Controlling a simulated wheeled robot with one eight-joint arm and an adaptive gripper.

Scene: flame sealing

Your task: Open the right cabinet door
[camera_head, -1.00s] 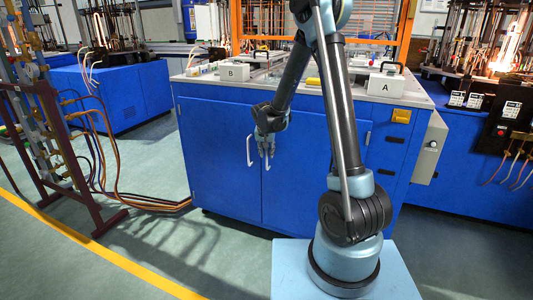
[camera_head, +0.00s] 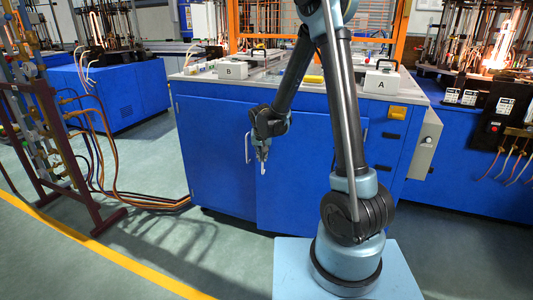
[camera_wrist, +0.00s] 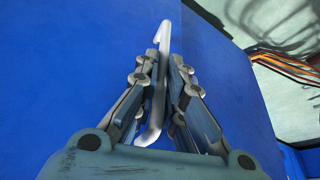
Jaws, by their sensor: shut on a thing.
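The blue cabinet (camera_head: 215,110) stands at the centre of the head view. Its right door (camera_head: 300,190) appears slightly ajar, its left edge standing a little forward of the left door (camera_head: 215,160). My gripper (camera_head: 263,160) is shut on the white handle of the right door (camera_head: 263,170), near that door's left edge. In the wrist view the white handle (camera_wrist: 164,36) runs between the two fingers of my gripper (camera_wrist: 163,65). The left door's white handle (camera_head: 247,148) is free, just left of my gripper. My arm hides part of the right door.
Boxes B (camera_head: 231,70) and A (camera_head: 381,82) stand on the cabinet top. A dark red frame (camera_head: 60,140) with hoses is at the left. A grey control box (camera_head: 425,145) is on the cabinet's right side. The floor in front of the doors is clear.

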